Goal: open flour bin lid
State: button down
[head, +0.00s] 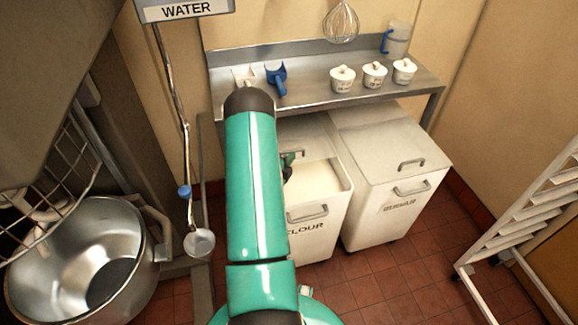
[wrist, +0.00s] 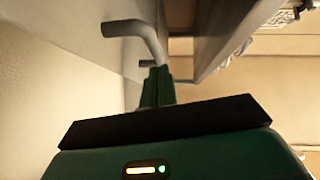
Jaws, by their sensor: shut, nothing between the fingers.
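The lid handle (head: 292,154) is a grey bar, seen large in the wrist view (wrist: 138,29). My gripper (head: 288,168) is mostly hidden behind my arm. In the wrist view its fingers (wrist: 157,72) are shut and empty, close beside the handle; contact is unclear.
A white sugar bin (head: 392,190) with its lid closed stands just right. A steel shelf (head: 310,98) with a blue scoop (head: 276,78) and small white pots (head: 374,74) runs behind. A mixer bowl (head: 80,260) is left, a white rack (head: 520,220) right.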

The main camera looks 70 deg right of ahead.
jog(key=shift+w+d, duration=0.25)
jog(key=shift+d, duration=0.1)
jog(key=shift+w+d+f, duration=0.1)
jog(key=shift+w+d, duration=0.45)
jog(key=shift+d, duration=0.4)
jog(key=shift+w+d, duration=0.55)
jog(key=shift+d, duration=0.35)
